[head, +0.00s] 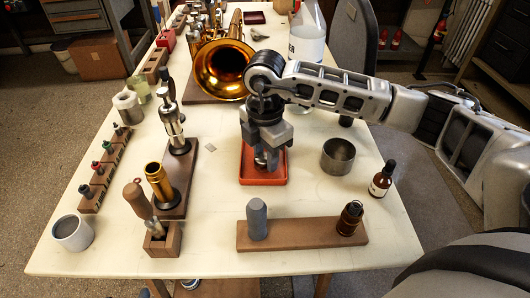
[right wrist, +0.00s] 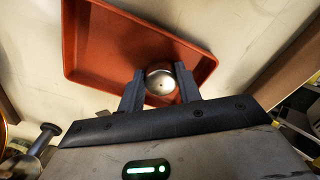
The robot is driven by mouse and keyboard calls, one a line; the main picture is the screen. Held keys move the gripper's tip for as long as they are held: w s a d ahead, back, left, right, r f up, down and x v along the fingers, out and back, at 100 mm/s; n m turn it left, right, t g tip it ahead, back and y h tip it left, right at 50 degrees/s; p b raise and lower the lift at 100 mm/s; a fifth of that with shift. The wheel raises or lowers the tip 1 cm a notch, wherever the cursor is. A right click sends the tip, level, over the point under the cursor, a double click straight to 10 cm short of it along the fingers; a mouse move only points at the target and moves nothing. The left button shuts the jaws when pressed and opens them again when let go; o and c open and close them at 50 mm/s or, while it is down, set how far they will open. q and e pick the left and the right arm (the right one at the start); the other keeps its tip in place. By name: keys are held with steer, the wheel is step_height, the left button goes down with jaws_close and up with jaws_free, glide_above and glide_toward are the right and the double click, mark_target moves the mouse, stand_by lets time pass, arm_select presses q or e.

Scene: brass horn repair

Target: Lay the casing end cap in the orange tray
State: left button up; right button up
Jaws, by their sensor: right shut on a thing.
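The orange tray (head: 262,181) lies near the middle of the table. My right gripper (head: 266,163) reaches down over it from above. In the right wrist view the gripper's two fingers (right wrist: 159,88) are shut on the casing end cap (right wrist: 160,80), a small round silvery piece with a dark dot in its middle. The cap is over the near part of the orange tray (right wrist: 105,45), inside its rim in that view. I cannot tell whether it touches the tray floor. In the head view the fingers mostly hide the cap. My left gripper is not in view.
A metal cup (head: 338,156) and a brown dropper bottle (head: 381,180) stand right of the tray. A wooden block (head: 300,232) with upright pieces lies in front. Wooden stands fill the left side.

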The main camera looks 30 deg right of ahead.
mark_target(265, 156)
steer(key=shift+f, duration=0.2)
steer(key=o, duration=1)
steer(key=shift+c, duration=0.2)
step_height(265, 156, up, 12)
steer(key=shift+r+p, duration=0.25)
steer(key=shift+p, duration=0.15)
